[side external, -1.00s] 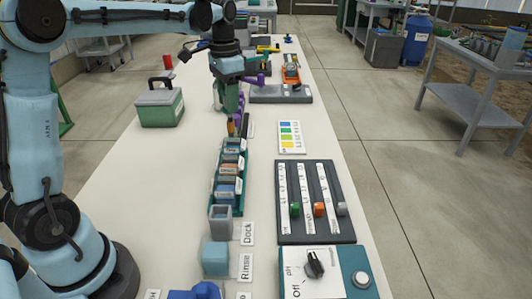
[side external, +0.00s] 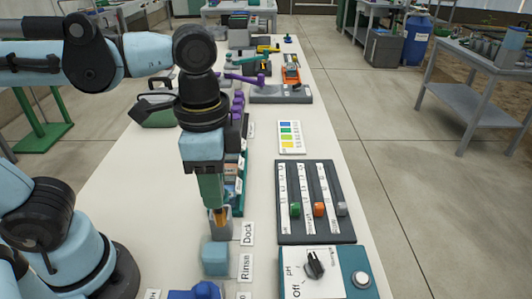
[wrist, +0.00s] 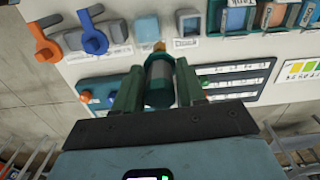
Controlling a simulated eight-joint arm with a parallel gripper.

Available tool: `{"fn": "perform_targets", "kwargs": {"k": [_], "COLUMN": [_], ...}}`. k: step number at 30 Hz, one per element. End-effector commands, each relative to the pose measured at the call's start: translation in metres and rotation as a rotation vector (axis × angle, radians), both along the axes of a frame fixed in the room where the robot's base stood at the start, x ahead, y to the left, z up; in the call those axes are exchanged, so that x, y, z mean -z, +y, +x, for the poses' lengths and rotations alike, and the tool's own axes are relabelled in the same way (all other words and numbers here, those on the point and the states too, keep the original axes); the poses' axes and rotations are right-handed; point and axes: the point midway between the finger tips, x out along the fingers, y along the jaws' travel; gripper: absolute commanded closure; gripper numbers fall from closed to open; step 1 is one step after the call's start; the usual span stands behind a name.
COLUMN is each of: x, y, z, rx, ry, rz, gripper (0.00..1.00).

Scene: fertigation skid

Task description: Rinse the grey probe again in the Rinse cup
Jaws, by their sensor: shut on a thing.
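My gripper (side external: 208,190) points down with its green fingers shut on the grey probe. In the wrist view the probe (wrist: 158,82) is a grey cylinder with a dark collar between the fingers; its tan tip (side external: 218,216) points down. In the side view the tip overlaps the grey Dock cup (side external: 222,236); the wrist view shows it apart from the cups, so it seems to be above them. The light-blue Rinse cup (side external: 215,259) stands just nearer the camera than Dock. It also shows in the wrist view (wrist: 146,28).
A tray of labelled cups (wrist: 270,14) lies beyond Dock. A slider panel (side external: 316,236) and a pH knob box (side external: 312,275) stand to the right. Blue (wrist: 93,40) and orange (wrist: 46,45) valve handles lie past Rinse.

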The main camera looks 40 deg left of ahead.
Motion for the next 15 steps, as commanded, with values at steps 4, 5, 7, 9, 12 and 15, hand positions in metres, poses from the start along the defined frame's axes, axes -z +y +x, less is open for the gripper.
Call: {"fn": "perform_targets", "kwargs": {"k": [4, 5, 7, 9, 12, 15], "x": [0.006, 0.007, 0.009, 0.011, 0.016, 0.023], "y": [-0.005, -0.006, -0.007, -0.007, -0.007, -0.007], "z": [-0.020, -0.022, -0.024, -0.025, -0.025, -0.025], "rx": [0.041, 0.044, 0.049, 0.051, 0.051, 0.050], "ry": [0.000, 0.000, 0.000, 0.000, 0.000, 0.000], "rz": [0.000, 0.000, 0.000, 0.000, 0.000, 0.000], "gripper": [0.94, 0.94, 0.94, 0.94, 0.94, 0.94]}}
